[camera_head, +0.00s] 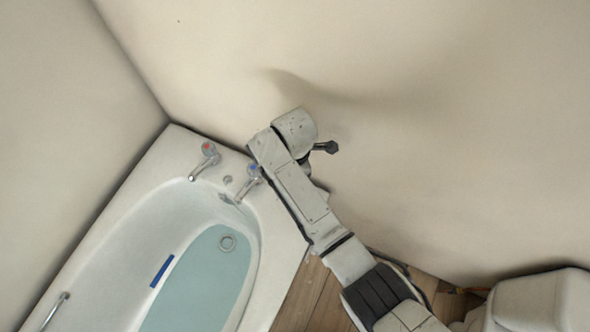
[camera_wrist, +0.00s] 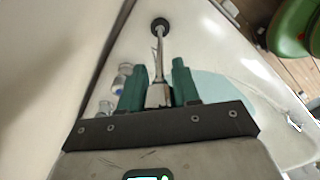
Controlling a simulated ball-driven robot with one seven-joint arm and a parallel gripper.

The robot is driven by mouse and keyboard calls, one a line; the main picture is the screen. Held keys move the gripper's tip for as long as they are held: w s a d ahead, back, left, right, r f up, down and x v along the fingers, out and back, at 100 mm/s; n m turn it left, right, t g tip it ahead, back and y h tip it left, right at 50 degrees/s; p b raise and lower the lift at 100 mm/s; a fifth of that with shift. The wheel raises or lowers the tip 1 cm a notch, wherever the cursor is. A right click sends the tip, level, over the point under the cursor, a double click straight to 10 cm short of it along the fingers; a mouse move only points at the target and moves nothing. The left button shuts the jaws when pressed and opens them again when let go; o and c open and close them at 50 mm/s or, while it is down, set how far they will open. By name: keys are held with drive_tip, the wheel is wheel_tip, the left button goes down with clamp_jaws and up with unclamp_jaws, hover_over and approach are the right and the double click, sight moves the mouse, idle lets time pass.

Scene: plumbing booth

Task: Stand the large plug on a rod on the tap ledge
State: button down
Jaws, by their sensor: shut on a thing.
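In the wrist view my gripper (camera_wrist: 158,82) is shut on a thin metal rod, with a green finger on either side of it. The rod (camera_wrist: 160,62) runs away from the fingers and ends in a dark round plug (camera_wrist: 160,26) at the top of the picture. The plug shows over the pale tap ledge; I cannot tell whether it touches it. In the head view the white tap ledge (camera_head: 181,147) lies at the bath's far end.
A red-topped tap (camera_head: 208,150) and a blue-topped tap (camera_head: 253,172) stand on the ledge, the blue one close to my arm. The bath (camera_head: 180,210) holds bluish water. A blue bar (camera_head: 162,271) shows in it. Walls close in behind and left.

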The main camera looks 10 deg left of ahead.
drive_tip(key=c, duration=0.7)
unclamp_jaws()
drive_tip(key=shift+c, duration=0.2)
wheel_tip(320, 180, up, 11)
drive_tip(key=shift+f, duration=0.15)
